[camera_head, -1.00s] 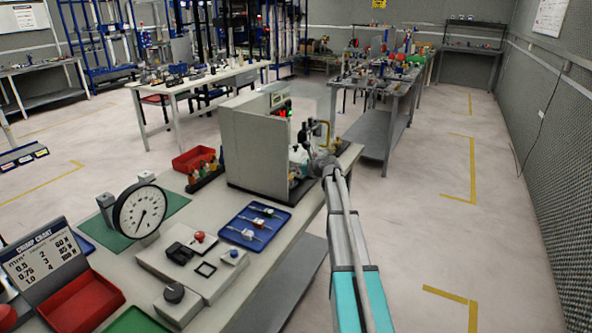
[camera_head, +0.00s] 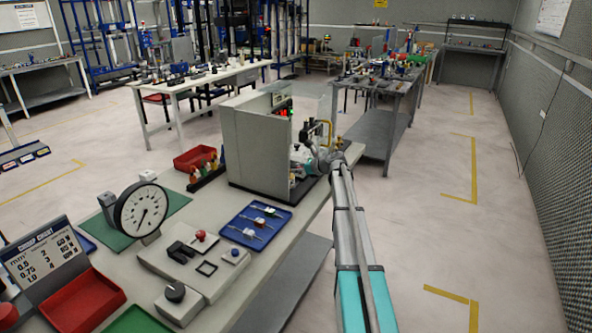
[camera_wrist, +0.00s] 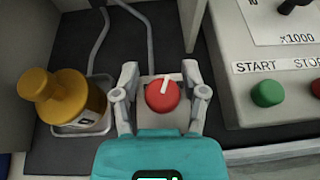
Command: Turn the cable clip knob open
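The cable clip knob, a round red knob (camera_wrist: 163,95) with a white pointer line, sits on a small light block in the wrist view. Its line points up and slightly right. My gripper (camera_wrist: 160,75) has one finger on each side of the knob, with a visible gap on both sides, so it is open. Two grey cables (camera_wrist: 150,40) run up behind the block. In the head view my gripper (camera_head: 328,162) is at the open front of the grey cabinet (camera_head: 262,148); the knob cannot be made out there.
A yellow-capped amber bottle (camera_wrist: 75,98) stands in a metal holder close left of my gripper. A grey control box with a green START button (camera_wrist: 268,93) and a red button (camera_wrist: 317,87) is close right. A blue tray (camera_head: 255,226) lies on the bench in front of the cabinet.

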